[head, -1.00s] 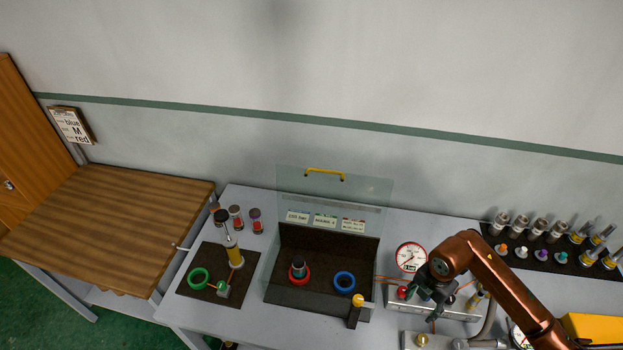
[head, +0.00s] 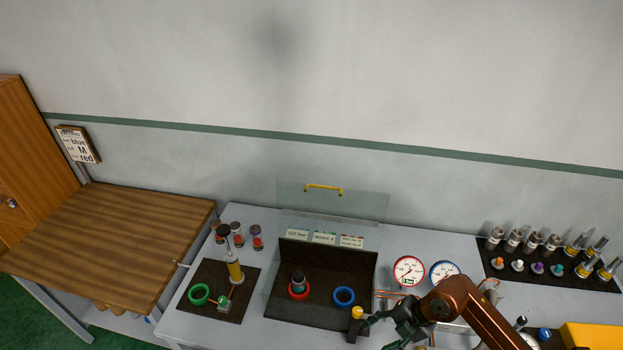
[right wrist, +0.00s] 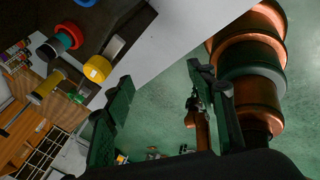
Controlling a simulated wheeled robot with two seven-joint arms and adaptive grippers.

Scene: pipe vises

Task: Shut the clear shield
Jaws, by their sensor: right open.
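The clear shield (head: 360,206) stands raised, near upright, at the back of a dark tray (head: 325,268), with a yellow handle (head: 323,188) along its top. In the tray a dark cylinder (head: 298,279) stands in a red ring (head: 299,291), beside a blue ring (head: 344,296). My right gripper (head: 378,328) is low at the tray's front right, close to a yellow-capped post (head: 356,313). In the right wrist view the fingers of my right gripper (right wrist: 163,112) are spread with nothing between them, and the yellow cap (right wrist: 97,69) shows beyond. My left gripper is not in view.
Two gauges (head: 408,270) stand right of the tray. A dark mat (head: 500,262) with fittings is at the back right. A hand pump (head: 234,268) with a green ring (head: 199,294) stands left. A wooden table (head: 110,240) is farther left.

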